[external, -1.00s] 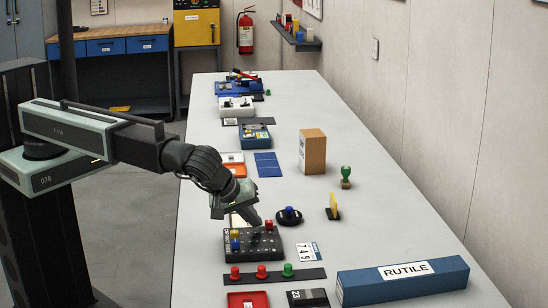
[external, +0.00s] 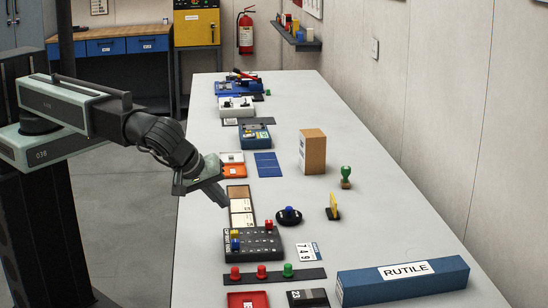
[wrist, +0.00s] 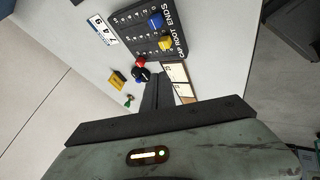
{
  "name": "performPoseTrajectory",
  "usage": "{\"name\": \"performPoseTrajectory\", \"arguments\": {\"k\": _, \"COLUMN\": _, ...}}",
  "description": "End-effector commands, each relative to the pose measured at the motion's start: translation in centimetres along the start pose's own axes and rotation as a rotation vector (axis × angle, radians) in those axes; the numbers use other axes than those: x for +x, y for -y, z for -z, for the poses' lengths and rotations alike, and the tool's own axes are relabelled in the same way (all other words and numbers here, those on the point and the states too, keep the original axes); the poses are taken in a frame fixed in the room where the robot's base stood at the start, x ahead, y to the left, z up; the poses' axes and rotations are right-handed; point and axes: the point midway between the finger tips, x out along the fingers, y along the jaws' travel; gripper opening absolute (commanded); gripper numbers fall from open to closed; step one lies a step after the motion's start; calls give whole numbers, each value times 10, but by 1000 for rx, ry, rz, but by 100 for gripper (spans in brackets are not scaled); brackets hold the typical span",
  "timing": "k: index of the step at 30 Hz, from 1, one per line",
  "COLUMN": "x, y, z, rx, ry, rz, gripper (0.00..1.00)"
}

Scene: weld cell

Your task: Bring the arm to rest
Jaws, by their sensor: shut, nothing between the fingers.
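My gripper (external: 217,196) is shut and empty. It hangs in the air above the left part of the long grey table (external: 330,215), its tip just left of the wooden tray with pale cards (external: 241,206). In the wrist view my gripper's dark shut fingers (wrist: 157,92) point toward the black board with colored knobs (wrist: 148,30). The same board lies nearer the camera in the external view (external: 254,243), apart from my gripper.
A dark strip with red and green buttons (external: 308,274) and a blue RUTILE box (external: 404,281) lie at the near end. A cardboard box (external: 313,152), green stamp (external: 346,177) and yellow piece (external: 333,206) stand to the right. Orange and blue items lie beyond my gripper.

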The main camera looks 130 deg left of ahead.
Motion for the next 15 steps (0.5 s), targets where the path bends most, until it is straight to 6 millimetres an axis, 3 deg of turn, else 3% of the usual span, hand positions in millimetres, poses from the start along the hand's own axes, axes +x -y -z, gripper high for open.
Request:
{"name": "performPoseTrajectory", "arguments": {"k": 8, "x": 2, "y": 5, "z": 7, "rx": -6, "ry": 1, "rz": 7, "gripper": 0}}
{"name": "performPoseTrajectory", "arguments": {"k": 11, "x": 2, "y": 38, "z": 10, "rx": 57, "ry": 70, "rz": 71, "gripper": 0}}
{"name": "performPoseTrajectory", "arguments": {"k": 15, "x": -3, "y": 79, "z": 4, "rx": 411, "ry": 204, "rz": 137, "gripper": 0}}
